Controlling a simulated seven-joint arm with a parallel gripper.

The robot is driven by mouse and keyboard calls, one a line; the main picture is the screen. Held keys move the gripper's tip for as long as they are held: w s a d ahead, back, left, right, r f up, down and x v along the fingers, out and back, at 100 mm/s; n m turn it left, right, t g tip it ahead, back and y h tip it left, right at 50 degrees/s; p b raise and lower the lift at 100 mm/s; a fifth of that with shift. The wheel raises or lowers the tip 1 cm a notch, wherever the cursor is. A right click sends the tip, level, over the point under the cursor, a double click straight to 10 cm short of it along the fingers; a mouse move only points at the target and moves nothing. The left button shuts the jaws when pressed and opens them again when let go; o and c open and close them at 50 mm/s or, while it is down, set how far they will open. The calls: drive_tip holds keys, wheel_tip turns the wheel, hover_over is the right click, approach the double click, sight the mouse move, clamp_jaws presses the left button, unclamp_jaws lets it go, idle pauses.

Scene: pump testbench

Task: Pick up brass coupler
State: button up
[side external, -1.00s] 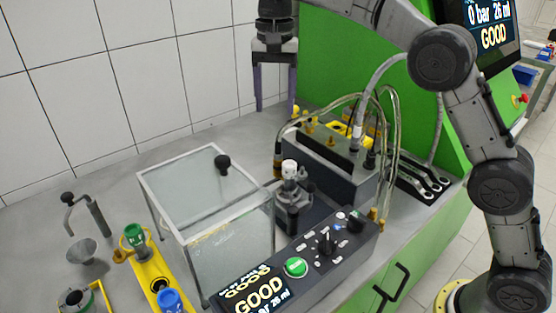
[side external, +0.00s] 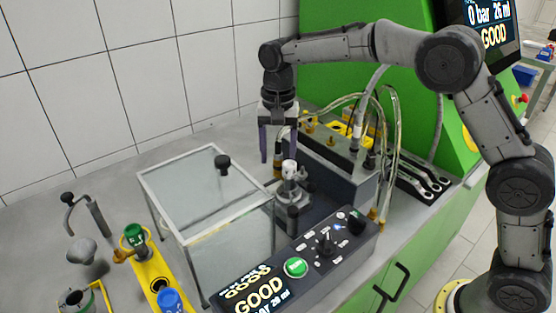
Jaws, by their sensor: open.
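My gripper (side external: 278,158) points straight down with its two purple fingers apart, open and empty. It is at the left end of the dark pump block (side external: 335,175), behind the white-topped valve (side external: 289,170). A small brass-coloured fitting with a dark upper part (side external: 278,172) shows between and just below the fingertips, and it appears upright. I cannot tell whether the fingers are around it or still above it. Other brass fittings sit on top of the block (side external: 309,127), and one is at its right front corner (side external: 374,214). I cannot tell for sure which is the brass coupler.
Clear hoses (side external: 396,150) loop over the block close to my arm. A glass box with a black knob (side external: 222,162) stands left of the gripper. A control panel with a green button (side external: 296,267) is in front. The bench behind the box is clear.

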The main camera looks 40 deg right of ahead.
drive_tip(key=shift+f, duration=0.35)
drive_tip(key=shift+c, duration=0.3)
clamp_jaws()
drive_tip(key=shift+r, duration=0.2)
